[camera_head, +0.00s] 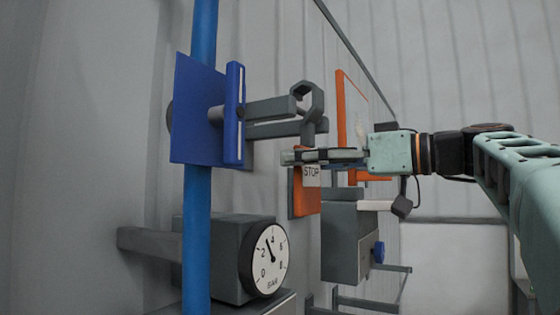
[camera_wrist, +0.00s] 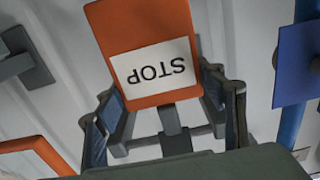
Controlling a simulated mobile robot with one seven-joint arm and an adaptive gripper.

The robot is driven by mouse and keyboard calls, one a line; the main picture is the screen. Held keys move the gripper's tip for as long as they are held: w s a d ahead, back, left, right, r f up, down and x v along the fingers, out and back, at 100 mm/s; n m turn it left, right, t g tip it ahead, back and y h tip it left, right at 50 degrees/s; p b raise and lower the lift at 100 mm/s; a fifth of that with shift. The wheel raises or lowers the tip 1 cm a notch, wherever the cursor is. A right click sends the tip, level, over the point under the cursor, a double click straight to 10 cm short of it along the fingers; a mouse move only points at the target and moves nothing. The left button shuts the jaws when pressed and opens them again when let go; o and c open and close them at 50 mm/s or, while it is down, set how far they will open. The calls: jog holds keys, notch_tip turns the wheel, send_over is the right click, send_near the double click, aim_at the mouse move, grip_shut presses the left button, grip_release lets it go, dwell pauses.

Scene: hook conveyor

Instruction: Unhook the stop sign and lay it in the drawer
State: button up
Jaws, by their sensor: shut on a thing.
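The stop sign (camera_head: 306,192) is an orange plate with a white STOP label. It hangs below the grey hook arms (camera_head: 270,107) on the blue bracket, and the label also shows upside down in the wrist view (camera_wrist: 150,72). A grey hexagonal ring (camera_head: 311,97) is at the hook arms' end. My gripper (camera_head: 300,157) is shut on the sign's upper grey part. In the wrist view the fingers (camera_wrist: 168,120) flank the grey stem. Whether the ring still bears on the hook is unclear.
A blue pole (camera_head: 197,230) carries the blue bracket plate (camera_head: 195,110) at left. A grey housing with a dial gauge (camera_head: 266,260) is below it. An orange frame (camera_head: 342,110) stands behind my gripper. Grey rails (camera_head: 365,304) are at lower right.

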jog(key=v, duration=1.4)
dwell(0.8)
